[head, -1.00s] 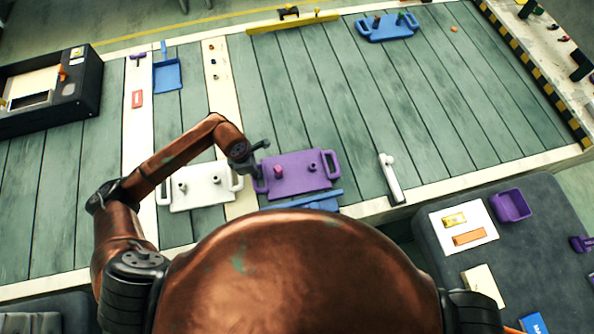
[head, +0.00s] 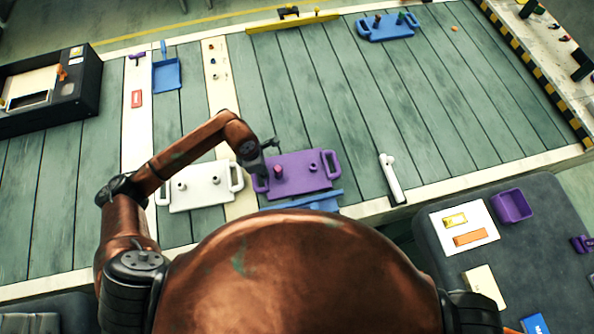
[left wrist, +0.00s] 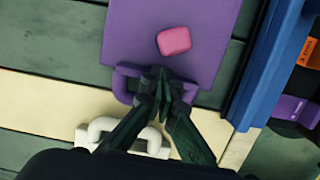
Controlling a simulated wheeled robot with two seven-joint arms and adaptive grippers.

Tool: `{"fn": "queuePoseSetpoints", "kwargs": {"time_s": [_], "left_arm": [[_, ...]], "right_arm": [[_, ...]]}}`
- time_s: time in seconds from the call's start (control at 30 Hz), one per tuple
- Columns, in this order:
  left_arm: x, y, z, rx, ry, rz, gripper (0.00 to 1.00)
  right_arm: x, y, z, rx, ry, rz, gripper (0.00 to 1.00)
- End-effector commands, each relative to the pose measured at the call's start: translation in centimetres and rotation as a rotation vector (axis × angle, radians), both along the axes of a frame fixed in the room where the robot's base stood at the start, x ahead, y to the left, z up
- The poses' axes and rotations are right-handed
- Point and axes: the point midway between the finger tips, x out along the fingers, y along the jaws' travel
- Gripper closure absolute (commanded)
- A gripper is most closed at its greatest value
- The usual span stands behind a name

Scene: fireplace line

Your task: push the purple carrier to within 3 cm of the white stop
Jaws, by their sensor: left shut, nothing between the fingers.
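The purple carrier (head: 310,182) lies flat on the green slatted table near its front edge, with a handle at each end and a pink block (head: 278,170) on it. The white stop (head: 391,180) is a short white bar to its right, with a clear gap of slats between them. My left gripper (head: 270,146) is shut and empty at the carrier's left end. In the left wrist view the fingertips (left wrist: 160,88) are beside the purple handle (left wrist: 122,84), over the carrier's edge; whether they touch it I cannot tell. My right gripper is out of view.
A white carrier (head: 205,194) lies left of the purple one. A blue rail (head: 302,200) runs along the purple carrier's near side. A blue carrier (head: 388,28) is at the far side. A grey side table (head: 440,250) with a purple bin (head: 512,206) stands at the right.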

Motion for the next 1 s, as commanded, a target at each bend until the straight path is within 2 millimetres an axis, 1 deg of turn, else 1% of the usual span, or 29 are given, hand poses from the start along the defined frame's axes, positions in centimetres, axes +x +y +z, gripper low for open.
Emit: {"fn": "queuePoseSetpoints", "kwargs": {"time_s": [1.0], "left_arm": [[0.9,-2.8,0.0,-0.001,-0.001,0.0,1.0]], "right_arm": [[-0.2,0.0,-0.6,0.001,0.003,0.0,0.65]]}}
